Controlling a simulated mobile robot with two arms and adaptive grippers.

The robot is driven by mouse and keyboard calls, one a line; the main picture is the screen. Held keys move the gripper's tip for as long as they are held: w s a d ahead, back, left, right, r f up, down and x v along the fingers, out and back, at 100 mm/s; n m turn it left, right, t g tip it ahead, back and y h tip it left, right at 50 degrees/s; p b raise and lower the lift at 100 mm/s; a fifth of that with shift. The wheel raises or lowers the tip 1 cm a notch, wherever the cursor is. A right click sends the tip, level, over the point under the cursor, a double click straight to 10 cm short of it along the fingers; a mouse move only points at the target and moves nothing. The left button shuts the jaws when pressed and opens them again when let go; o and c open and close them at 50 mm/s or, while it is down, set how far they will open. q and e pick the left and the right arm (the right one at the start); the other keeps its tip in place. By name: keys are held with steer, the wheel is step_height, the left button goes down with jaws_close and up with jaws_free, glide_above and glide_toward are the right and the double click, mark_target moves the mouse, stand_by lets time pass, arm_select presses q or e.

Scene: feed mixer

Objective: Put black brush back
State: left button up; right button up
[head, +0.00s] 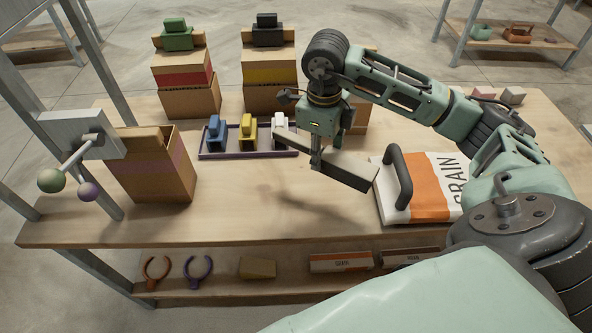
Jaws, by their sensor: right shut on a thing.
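My right gripper (316,158) is shut on a long grey block (350,173), light on top and darker on its side, held tilted above the middle of the table. I cannot tell whether this block is the black brush. A black blocky piece (268,34) sits on top of the yellow-banded cardboard box (269,73) at the back. A similar green piece (177,38) sits on the red-banded box (187,80). Blue (216,131), yellow (248,131) and white (280,128) pieces stand in a purple tray (222,155). My left gripper is out of view.
A grain bag (436,210) with a dark handle (397,178) lies right of the held block. An open purple-banded box (155,172) stands at left beside a lever with green and purple knobs (51,181). The wooden table (250,215) is clear at its front middle.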

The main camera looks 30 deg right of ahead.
steer(key=shift+w+d+f+m, duration=0.15)
steer(key=shift+d+m, duration=0.1)
steer(key=shift+m, duration=0.25)
steer(key=shift+s+d+f+m, duration=0.1)
steer(key=shift+d+m, duration=0.15)
steer(key=shift+m, duration=0.25)
steer(key=shift+w+a+f, duration=0.15)
steer(key=shift+w, duration=0.05)
steer(key=w+a+f+p, duration=0.1)
steer(key=w+a+f, duration=0.1)
steer(key=w+a+f+p, duration=0.1)
steer(key=w+a+f, duration=0.1)
steer(key=a, duration=0.1)
steer(key=w+a+f+p, duration=0.1)
steer(key=w+a+f, duration=0.1)
steer(key=w+a, duration=0.1)
steer(key=shift+f, duration=0.2)
steer(key=shift+w+a+f, duration=0.15)
step_height(320, 180, down, 3)
steer(key=shift+f+p, duration=0.15)
steer(key=shift+p, duration=0.65)
steer(key=shift+f, duration=0.3)
steer(key=shift+f, duration=0.1)
